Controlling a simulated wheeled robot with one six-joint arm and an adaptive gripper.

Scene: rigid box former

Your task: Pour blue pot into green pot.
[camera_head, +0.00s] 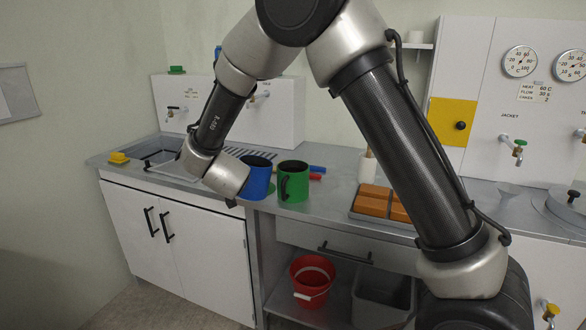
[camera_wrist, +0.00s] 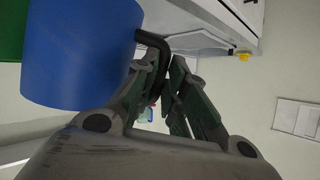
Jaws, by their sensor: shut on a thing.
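The blue pot (camera_head: 257,178) is on the left of the green pot (camera_head: 293,184), close beside it over the counter's front part. The blue pot looks upright; I cannot tell whether its base touches the counter. My gripper (camera_wrist: 168,92) is shut on the black handle of the blue pot, which fills the upper left of the wrist view (camera_wrist: 80,50). In the head view my wrist hides the gripper and part of the blue pot. The green pot stands upright with its black handle toward the front. A strip of it shows at the left edge of the wrist view (camera_wrist: 12,30).
A sink (camera_head: 165,158) and a yellow item (camera_head: 119,157) are at the left. Red and blue-handled items (camera_head: 314,170) lie behind the green pot. A tray of orange-brown blocks (camera_head: 376,199) is to the right. A red bucket (camera_head: 311,284) stands on the shelf below.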

